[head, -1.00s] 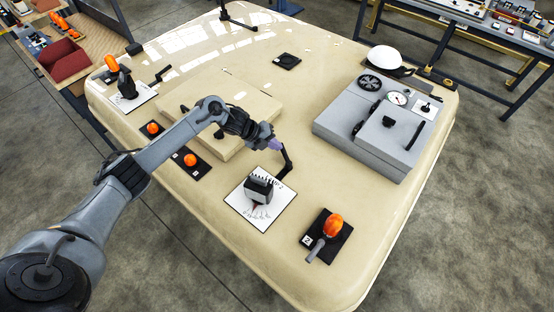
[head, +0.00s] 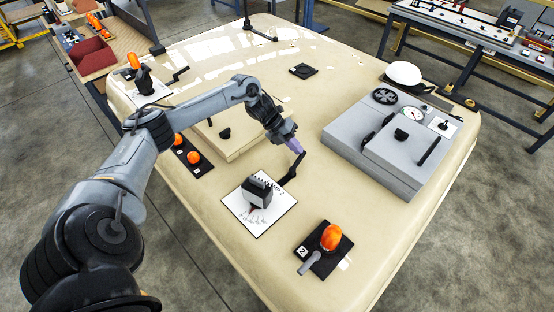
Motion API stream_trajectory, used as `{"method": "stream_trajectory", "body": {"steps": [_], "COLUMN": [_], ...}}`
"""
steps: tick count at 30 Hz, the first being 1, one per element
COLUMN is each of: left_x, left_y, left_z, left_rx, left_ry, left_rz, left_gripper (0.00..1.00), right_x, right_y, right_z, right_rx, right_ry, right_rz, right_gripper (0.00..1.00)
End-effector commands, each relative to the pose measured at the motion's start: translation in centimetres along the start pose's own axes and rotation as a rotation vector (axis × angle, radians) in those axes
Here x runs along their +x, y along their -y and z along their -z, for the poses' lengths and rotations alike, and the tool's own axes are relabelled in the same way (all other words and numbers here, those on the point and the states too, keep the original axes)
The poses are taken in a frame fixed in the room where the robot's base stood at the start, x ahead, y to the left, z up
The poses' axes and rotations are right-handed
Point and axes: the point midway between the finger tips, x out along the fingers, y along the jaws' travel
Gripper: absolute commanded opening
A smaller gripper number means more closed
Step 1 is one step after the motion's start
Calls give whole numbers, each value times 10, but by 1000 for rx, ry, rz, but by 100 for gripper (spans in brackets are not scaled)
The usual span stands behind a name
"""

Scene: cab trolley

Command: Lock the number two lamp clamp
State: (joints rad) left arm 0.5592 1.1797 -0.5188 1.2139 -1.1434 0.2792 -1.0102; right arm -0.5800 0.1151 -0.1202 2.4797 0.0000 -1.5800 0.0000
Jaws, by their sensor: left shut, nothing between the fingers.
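The number two lamp (head: 331,236) is an orange dome on a black plate (head: 336,262) marked 2, at the front right of the cream panel in the head view. A grey lever (head: 309,263) sticks out from its base toward the lower left. Whether the clamp is locked is not clear. My left gripper (head: 298,150) is shut and empty, up and left of this lamp and well apart from it. It is beside the dark crank (head: 289,178) of a black box (head: 257,192) on a white card. I cannot tell whether it touches the crank. My right gripper is out of view.
Two more orange lamps (head: 194,158) stand on black plates at the left, partly behind my left arm. A grey case (head: 375,155) with a gauge stands at the right. The cream panel (head: 300,215) is clear between the white card and the number two lamp.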

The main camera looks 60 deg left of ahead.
Motion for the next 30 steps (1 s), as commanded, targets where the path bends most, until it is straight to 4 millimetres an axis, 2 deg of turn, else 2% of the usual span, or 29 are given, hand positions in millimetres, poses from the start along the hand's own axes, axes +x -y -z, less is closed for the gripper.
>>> {"method": "stream_trajectory", "body": {"steps": [30], "left_x": [6], "left_y": [7], "left_z": [0], "left_rx": [0], "left_ry": [-1], "left_rz": [0], "left_gripper": [0], "right_x": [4], "right_y": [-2], "right_z": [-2], "right_rx": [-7], "right_ry": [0], "right_rz": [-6], "right_gripper": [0]}}
